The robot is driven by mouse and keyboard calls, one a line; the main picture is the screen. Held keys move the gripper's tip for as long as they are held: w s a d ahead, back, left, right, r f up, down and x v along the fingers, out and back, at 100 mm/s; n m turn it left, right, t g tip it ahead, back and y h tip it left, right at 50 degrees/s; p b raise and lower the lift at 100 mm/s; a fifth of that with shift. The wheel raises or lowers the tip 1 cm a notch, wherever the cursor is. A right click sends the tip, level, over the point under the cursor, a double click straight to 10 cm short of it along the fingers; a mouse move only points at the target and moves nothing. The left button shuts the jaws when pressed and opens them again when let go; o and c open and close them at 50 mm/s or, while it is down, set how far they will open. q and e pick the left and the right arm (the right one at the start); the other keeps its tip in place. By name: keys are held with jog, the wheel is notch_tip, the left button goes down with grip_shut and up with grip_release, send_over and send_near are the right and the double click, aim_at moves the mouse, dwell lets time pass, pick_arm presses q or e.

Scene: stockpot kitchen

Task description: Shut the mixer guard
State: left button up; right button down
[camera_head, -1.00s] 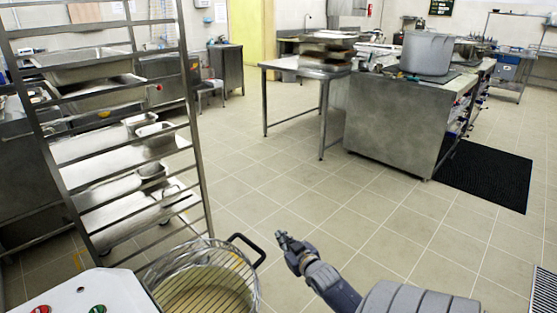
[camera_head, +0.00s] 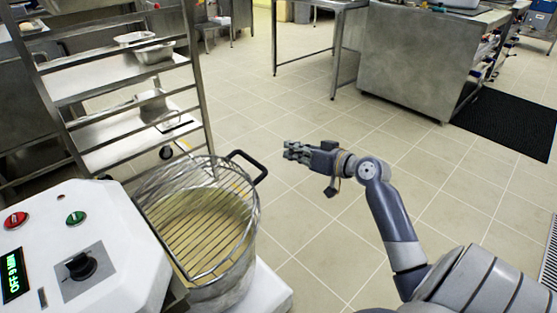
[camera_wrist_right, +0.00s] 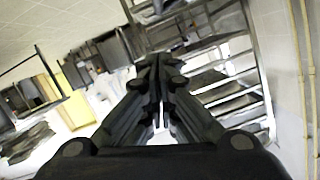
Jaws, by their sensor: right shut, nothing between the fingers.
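The mixer (camera_head: 115,245) stands at the lower left, with a white housing, a red and a green button, a dial and a lit display reading "OFF". Its metal bowl (camera_head: 225,285) holds something pale yellow. The wire guard (camera_head: 190,232) is at the bowl, with a black handle (camera_head: 255,165) sticking out at the far right of the rim. I cannot tell exactly how far the guard is turned. My right gripper (camera_head: 290,152) is shut and empty, in the air right of the handle and apart from it. Its closed fingers fill the middle of the right wrist view (camera_wrist_right: 152,85). My left gripper is not in view.
A metal rack (camera_head: 205,100) with trays stands behind the mixer at the left. A steel table (camera_head: 335,50) and a steel counter (camera_head: 410,70) stand at the back. A black mat (camera_head: 510,120) lies at the right. The tiled floor between is free.

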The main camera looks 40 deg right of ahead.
pick_arm(q)
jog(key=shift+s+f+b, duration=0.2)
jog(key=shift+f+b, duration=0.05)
jog(key=shift+b, duration=0.8)
pick_arm(e)
jog(key=w+a+f, duration=0.3)
jog(key=w+f, duration=0.3)
jog(key=w, duration=0.3)
jog(key=shift+w, duration=0.25)
